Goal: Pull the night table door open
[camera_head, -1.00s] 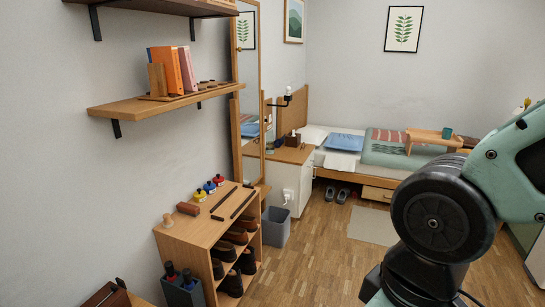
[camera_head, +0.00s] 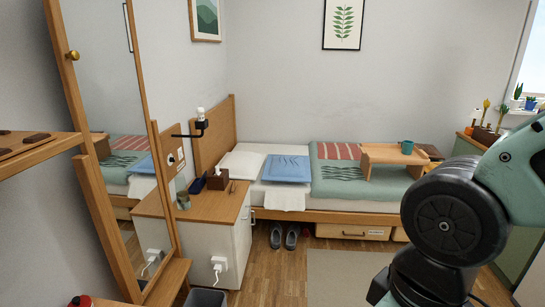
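The night table (camera_head: 205,238) stands at the left of the bed, with a wooden top and white sides. A narrow face with a light handle (camera_head: 251,217) turns toward the bed on its right side. I see that face at a steep angle, and it looks closed. A white plug (camera_head: 219,265) is on its near side. My arm shows at the right of the view, but my gripper is out of view.
A bed (camera_head: 330,195) with a wooden tray (camera_head: 395,155) stands behind. Shoes (camera_head: 284,236) lie on the floor beside the night table. A tall mirror (camera_head: 110,120) and a bin (camera_head: 205,299) are at the left. Wooden floor and a rug (camera_head: 345,275) lie in front of the bed.

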